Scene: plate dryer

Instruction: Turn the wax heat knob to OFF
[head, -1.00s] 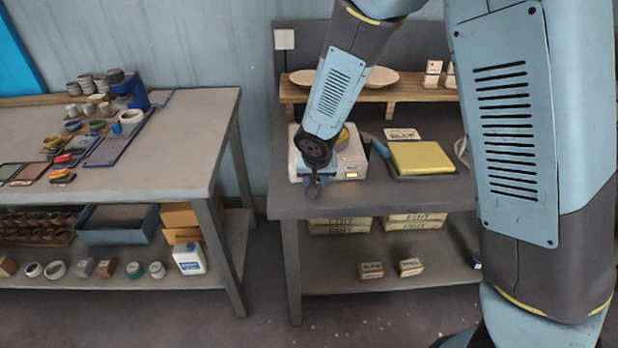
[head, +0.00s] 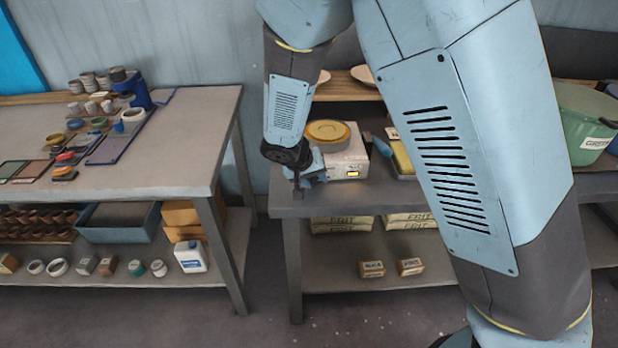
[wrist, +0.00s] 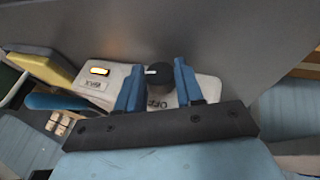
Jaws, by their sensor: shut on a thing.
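The wax heater is a white box (head: 350,158) with a round yellow-rimmed pan (head: 327,132) on top, on the grey bench. Its front, also in the wrist view (wrist: 117,77), has a lit yellow display (wrist: 99,71) and a WAX label (wrist: 93,85). The black heat knob (wrist: 155,80) has a white pointer mark turned toward the left, display side of the wrist picture. The OFF label (wrist: 157,103) lies below the knob there, upside down. My gripper (wrist: 158,68) has its blue fingers on both sides of the knob, shut on it. The gripper (head: 308,180) hides the knob in the head view.
A blue-handled tool (head: 382,146) and a yellow slab (head: 403,157) lie right of the heater. A green tub (head: 583,125) stands far right. Another bench (head: 190,150) with cups and tiles stands left, with a gap between the benches.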

